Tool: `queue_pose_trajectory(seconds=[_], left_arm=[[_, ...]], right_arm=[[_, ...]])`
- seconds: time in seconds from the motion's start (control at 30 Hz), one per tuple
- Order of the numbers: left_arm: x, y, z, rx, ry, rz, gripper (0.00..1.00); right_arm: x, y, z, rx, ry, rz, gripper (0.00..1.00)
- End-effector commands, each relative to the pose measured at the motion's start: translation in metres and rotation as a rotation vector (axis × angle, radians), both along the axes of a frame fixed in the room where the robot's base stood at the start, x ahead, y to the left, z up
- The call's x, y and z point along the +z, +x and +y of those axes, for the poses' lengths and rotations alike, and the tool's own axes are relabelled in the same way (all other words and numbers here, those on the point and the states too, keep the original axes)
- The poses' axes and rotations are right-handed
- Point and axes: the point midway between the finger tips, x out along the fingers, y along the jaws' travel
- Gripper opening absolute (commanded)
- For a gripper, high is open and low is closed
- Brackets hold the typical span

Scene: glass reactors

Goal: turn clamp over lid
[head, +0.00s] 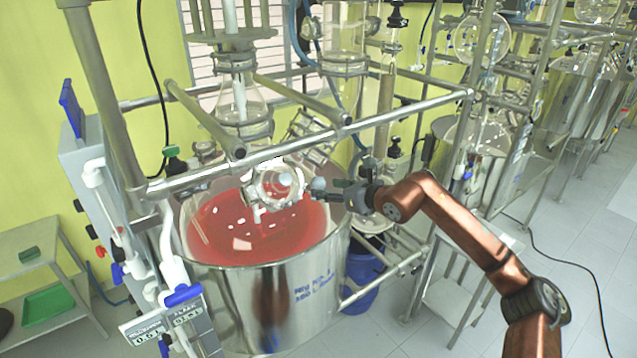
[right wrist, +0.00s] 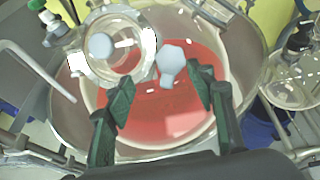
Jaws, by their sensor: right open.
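The round glass lid (head: 268,190) with its metal ring sits on top of the reactor vessel (head: 290,275), above red liquid. It also shows in the right wrist view (right wrist: 140,72), at upper left. A pale grey-white clamp knob (right wrist: 171,58) stands beside the lid ring, just beyond and between my right fingertips. Another pale round knob (right wrist: 100,46) shows at the lid's left side. My right gripper (right wrist: 163,82) is open, with a finger on either side of the line to the knob; contact is not visible. In the head view my right gripper (head: 320,190) is just right of the lid. My left gripper is not in view.
A steel frame bar (head: 310,145) crosses above and behind the lid. Glass columns (head: 343,55) rise behind it. A blue bin (head: 362,285) stands right of the vessel. A side table with a green tray (head: 48,303) is at the left.

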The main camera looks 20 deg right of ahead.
Motion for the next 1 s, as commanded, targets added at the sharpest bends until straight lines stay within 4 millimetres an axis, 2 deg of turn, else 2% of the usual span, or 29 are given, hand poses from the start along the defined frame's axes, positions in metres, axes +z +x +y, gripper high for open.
queue_pose_trajectory(seconds=[0.03, 0.13, 0.6, 1.0], left_arm=[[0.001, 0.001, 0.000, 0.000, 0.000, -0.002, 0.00], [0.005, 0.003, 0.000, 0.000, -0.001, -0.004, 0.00], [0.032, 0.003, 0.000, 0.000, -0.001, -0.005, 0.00], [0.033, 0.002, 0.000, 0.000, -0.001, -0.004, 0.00]], right_arm=[[0.004, 0.003, -0.008, -0.019, -0.026, -0.001, 0.50], [0.004, 0.011, -0.013, -0.035, -0.046, 0.002, 0.50], [-0.021, 0.066, 0.010, -0.031, -0.042, 0.002, 0.50], [-0.025, 0.071, 0.012, -0.031, -0.044, -0.001, 0.49]])
